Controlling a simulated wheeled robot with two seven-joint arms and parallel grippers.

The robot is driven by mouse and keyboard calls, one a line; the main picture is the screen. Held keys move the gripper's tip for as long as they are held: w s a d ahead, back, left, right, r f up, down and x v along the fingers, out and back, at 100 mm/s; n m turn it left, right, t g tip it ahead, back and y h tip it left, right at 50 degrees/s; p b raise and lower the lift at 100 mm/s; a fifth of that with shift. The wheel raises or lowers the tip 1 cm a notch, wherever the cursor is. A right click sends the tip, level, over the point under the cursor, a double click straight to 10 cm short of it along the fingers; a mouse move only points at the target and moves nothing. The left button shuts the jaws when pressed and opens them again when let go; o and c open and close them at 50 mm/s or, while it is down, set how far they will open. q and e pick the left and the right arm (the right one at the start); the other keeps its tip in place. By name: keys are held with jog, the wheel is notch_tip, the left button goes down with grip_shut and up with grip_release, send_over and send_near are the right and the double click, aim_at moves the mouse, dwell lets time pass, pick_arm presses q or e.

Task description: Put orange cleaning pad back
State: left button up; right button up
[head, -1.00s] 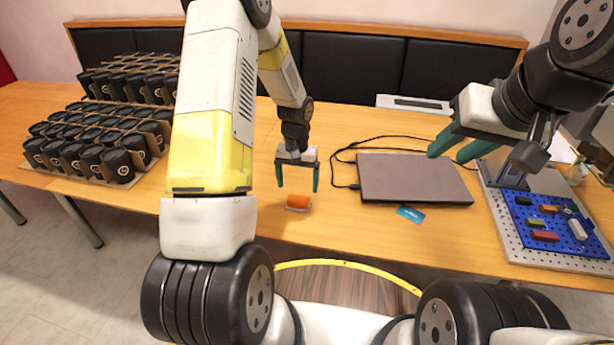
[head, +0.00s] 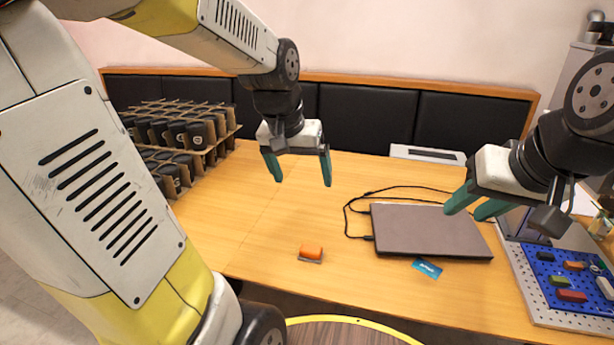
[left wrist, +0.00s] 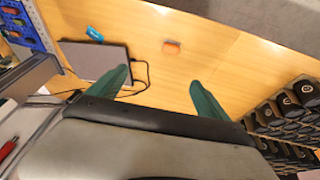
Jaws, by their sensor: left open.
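The orange cleaning pad (head: 311,252) lies on the wooden table, left of the laptop and near the front edge. It also shows in the left wrist view (left wrist: 172,46), beyond the fingertips. My left gripper (head: 299,176) is open and empty, raised above the table and farther back than the pad. My right gripper (head: 469,205) hangs over the right end of the laptop, with its fingers apart and nothing seen between them. A blue holder board (head: 541,283) with several coloured pieces sits on a perforated metal plate at the right.
A closed grey laptop (head: 428,229) with a black cable lies mid-table. A blue card (head: 427,268) lies in front of it. Racks of black cups (head: 178,132) stand at the back left.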

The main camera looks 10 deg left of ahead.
pick_arm(q)
jog(key=s+d+r+t+h, duration=0.1)
jog(key=s+r, duration=0.3)
jog(key=s, duration=0.6)
jog(key=shift+s+t, duration=0.2)
jog(key=shift+t, duration=0.4)
jog(key=shift+d+r, duration=0.1)
